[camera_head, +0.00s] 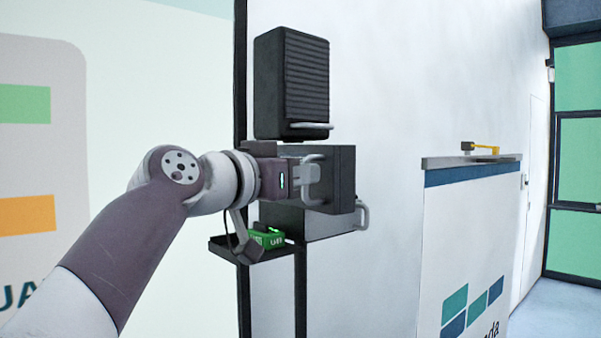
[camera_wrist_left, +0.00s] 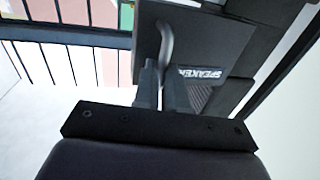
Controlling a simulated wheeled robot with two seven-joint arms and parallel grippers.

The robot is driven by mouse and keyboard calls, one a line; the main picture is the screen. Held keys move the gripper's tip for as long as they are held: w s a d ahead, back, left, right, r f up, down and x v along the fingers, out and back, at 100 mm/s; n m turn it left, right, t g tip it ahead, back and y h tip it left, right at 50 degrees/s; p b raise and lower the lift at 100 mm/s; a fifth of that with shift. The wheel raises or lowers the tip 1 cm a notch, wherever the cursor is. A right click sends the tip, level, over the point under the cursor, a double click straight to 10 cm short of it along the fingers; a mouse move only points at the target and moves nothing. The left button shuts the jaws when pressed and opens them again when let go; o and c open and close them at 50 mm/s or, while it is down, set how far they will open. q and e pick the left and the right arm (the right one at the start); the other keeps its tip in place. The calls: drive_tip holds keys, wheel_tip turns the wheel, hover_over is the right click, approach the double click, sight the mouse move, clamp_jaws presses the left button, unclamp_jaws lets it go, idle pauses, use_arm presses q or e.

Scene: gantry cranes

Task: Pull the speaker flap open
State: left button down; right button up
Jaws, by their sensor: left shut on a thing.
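The dark speaker flap (camera_wrist_left: 225,45) fills the upper middle of the left wrist view, beside a white-lettered SPEAKER label (camera_wrist_left: 203,72). Its curved grey handle (camera_wrist_left: 167,45) runs down between the fingers of my left gripper (camera_wrist_left: 162,88), which is shut on it. In the head view my left gripper (camera_head: 312,187) is at the front of a dark grey box (camera_head: 341,165), and the grey handle (camera_head: 313,157) shows just above the fingers. My wrist and fingers hide part of the box front. I cannot tell how far the flap stands open. My right gripper is not in view.
A ribbed black unit (camera_head: 292,80) with a handle hangs just above. A lower grey box (camera_head: 318,227) has a handle (camera_head: 362,215) at its right. A dark shelf (camera_head: 262,254) below my wrist holds a green object (camera_head: 268,238). A white counter (camera_head: 462,250) stands right.

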use_arm(q)
drive_tip(key=c, duration=1.5)
unclamp_jaws()
drive_tip(key=shift+a+r, duration=0.2)
drive_tip(key=shift+r, duration=0.2)
drive_tip(key=shift+c, duration=0.2)
drive_tip(key=o, duration=0.4)
drive_tip(key=shift+w+f, duration=0.1)
drive_tip(key=shift+w, duration=0.2)
drive_tip(key=shift+c, duration=0.2)
drive_tip(key=b+v, duration=0.3)
drive_tip(key=v, duration=0.9)
drive_tip(key=shift+s+a+f, duration=0.15)
drive_tip(key=shift+s+f, duration=0.05)
drive_tip(key=shift+s, duration=0.05)
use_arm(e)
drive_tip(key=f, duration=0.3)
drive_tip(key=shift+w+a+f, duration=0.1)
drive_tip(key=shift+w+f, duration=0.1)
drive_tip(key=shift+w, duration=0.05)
use_arm(q)
drive_tip(key=shift+w, duration=0.1)
